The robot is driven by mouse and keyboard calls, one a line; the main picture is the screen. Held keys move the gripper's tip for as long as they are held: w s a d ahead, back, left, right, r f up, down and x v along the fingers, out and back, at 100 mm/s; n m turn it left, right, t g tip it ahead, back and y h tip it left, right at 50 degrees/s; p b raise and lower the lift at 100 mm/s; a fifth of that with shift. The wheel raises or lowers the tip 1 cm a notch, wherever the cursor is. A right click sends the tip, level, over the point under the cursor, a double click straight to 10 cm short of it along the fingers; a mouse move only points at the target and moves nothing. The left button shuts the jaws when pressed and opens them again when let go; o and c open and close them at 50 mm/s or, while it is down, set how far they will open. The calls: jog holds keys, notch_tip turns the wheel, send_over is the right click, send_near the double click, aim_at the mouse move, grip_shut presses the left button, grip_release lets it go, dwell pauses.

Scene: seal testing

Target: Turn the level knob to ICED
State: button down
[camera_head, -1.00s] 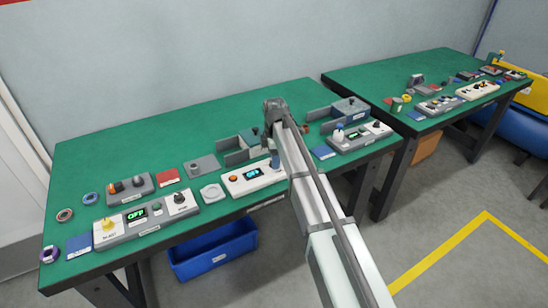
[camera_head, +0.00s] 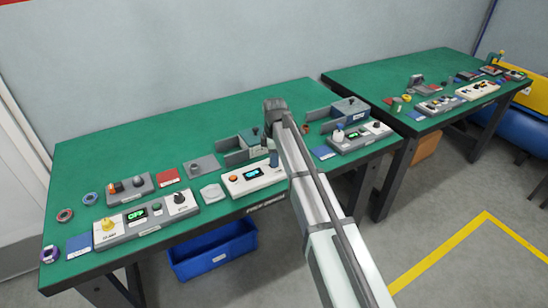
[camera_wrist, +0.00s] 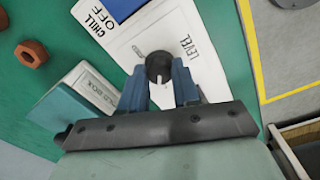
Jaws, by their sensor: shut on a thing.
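The level knob (camera_wrist: 159,66) is a dark round knob on a white panel (camera_wrist: 190,20), beside the printed word LEVEL in the wrist view. My gripper (camera_wrist: 160,88) has its blue fingers on either side of the knob, shut on it. A pale mark shows between the fingers, but I cannot tell whether it is the knob's pointer. No ICED label is readable. In the head view the white panel (camera_head: 232,190) has an orange button and a lit blue display; my arm hides the knob, and part of my gripper (camera_head: 273,158) shows.
A teal-and-white box (camera_wrist: 80,92), its label partly readable as "OLD BOX", and an orange-brown nut (camera_wrist: 31,53) lie beside the panel. Other control panels stand left and right on the green table (camera_head: 130,150). A blue bin (camera_head: 215,250) is below.

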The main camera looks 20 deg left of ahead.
jog(key=m, duration=0.5)
jog(key=shift+m, duration=0.4)
jog(key=m, duration=1.1)
jog(key=shift+a+m+h, duration=0.1)
jog(key=shift+m+h, duration=0.2)
jog(key=m, duration=0.5)
jog(key=shift+m, duration=0.3)
jog(key=c, duration=0.8)
grip_release()
